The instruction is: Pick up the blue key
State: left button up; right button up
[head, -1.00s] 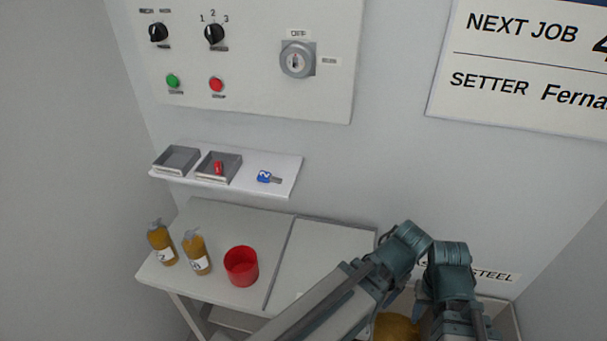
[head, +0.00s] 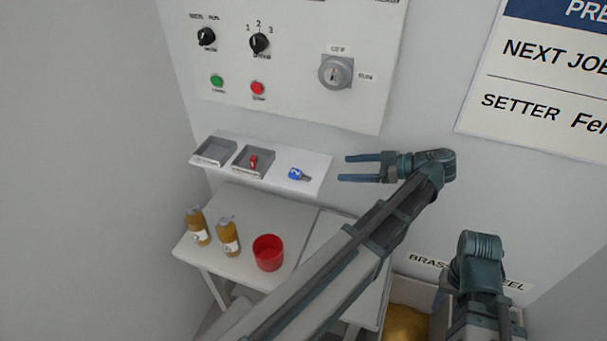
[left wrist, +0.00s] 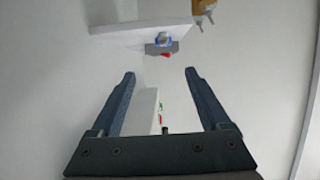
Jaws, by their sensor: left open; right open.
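The blue key (head: 299,174) lies on the right part of the white wall shelf (head: 316,172). It has a blue head and a grey shank pointing right. My left gripper (head: 343,168) is open and empty, just right of the shelf end, with its fingers pointing left toward the key but apart from it. In the left wrist view the open fingers (left wrist: 160,74) frame an empty gap, and the blue key (left wrist: 163,39) shows small beyond them. My right gripper (head: 440,290) is low at the right, partly hidden by its own arm.
Two grey trays stand on the shelf, an empty one (head: 201,158) and one (head: 238,167) holding a red key (head: 253,161). Below are two brown bottles (head: 228,238) and a red cup (head: 268,253) on a table. A control panel (head: 300,100) is above.

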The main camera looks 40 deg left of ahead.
pick_arm(q)
jog(key=b, duration=0.3)
send_near(301, 174)
jog(key=a, duration=0.2)
jog(key=shift+x, duration=0.75)
jog(key=shift+s+a+f+b, duration=0.35)
jog(key=shift+a+f+b, duration=0.1)
jog(key=shift+a, duration=0.15)
jog(key=shift+s+a+f+b, duration=0.35)
jog(key=shift+a+b, duration=0.05)
jog(key=shift+a, duration=0.2)
jog(key=shift+s+a+f+b, duration=0.35)
jog(key=shift+a+b, duration=0.1)
jog(key=shift+a, duration=0.4)
grip_shut()
